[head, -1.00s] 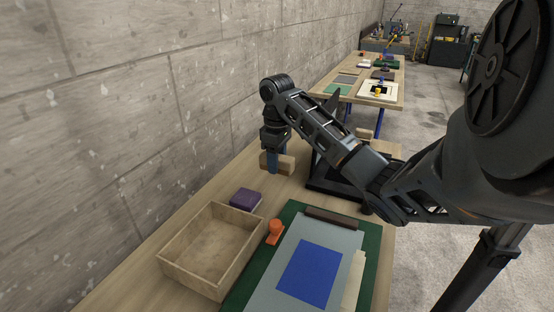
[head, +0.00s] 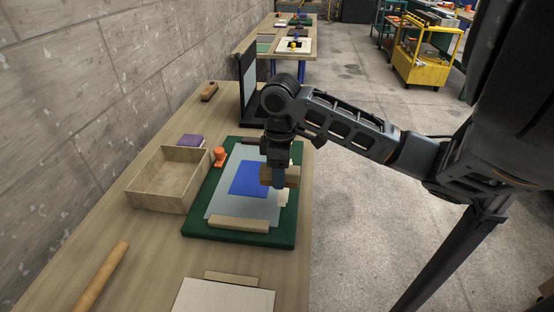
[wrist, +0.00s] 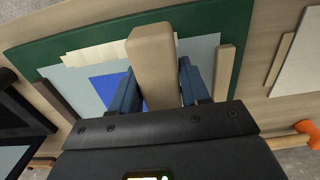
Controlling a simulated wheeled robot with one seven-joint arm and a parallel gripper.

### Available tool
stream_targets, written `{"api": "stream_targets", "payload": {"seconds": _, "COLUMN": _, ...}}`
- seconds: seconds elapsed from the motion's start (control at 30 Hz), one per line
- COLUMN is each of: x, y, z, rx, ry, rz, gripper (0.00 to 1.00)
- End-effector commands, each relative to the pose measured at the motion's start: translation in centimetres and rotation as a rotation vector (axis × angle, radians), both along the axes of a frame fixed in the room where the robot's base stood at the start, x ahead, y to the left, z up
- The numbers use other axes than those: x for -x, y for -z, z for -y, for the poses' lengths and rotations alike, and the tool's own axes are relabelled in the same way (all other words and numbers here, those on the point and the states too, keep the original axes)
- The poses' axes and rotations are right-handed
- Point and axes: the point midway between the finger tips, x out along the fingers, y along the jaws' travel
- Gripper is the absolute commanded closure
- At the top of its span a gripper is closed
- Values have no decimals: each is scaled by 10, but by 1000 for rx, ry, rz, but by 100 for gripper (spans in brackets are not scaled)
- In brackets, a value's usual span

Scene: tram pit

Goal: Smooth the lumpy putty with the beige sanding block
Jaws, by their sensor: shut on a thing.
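My gripper (head: 279,184) is shut on the beige sanding block (head: 293,177), which sticks out on both sides of the fingers. In the wrist view the block (wrist: 152,60) stands between the two blue fingers (wrist: 157,88). The block is over the right side of the grey panel (head: 225,206). The pale, ragged-edged putty strip (head: 283,198) runs along that side; the block and gripper hide part of it. In the wrist view the strip (wrist: 95,54) shows left of the block. I cannot tell whether block and putty touch.
The panel, with a blue patch (head: 246,178), lies on a green mat (head: 200,222) between wooden bars (head: 238,225). An open wooden box (head: 150,198), an orange knob-like object (head: 219,157) and a purple block (head: 190,140) stand left. A wooden rod (head: 102,275) lies at front left.

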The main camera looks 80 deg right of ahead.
Motion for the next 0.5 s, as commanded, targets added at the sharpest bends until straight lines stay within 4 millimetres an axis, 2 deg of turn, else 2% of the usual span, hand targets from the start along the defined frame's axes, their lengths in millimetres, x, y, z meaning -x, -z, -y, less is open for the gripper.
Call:
{"api": "stream_targets", "payload": {"seconds": 0.13, "x": 2, "y": 1, "z": -6, "rx": 1, "ry": -7, "rz": 1, "gripper": 79}}
{"api": "stream_targets", "payload": {"seconds": 0.5, "x": 2, "y": 2, "z": -6, "rx": 0, "ry": -8, "rz": 1, "gripper": 79}}
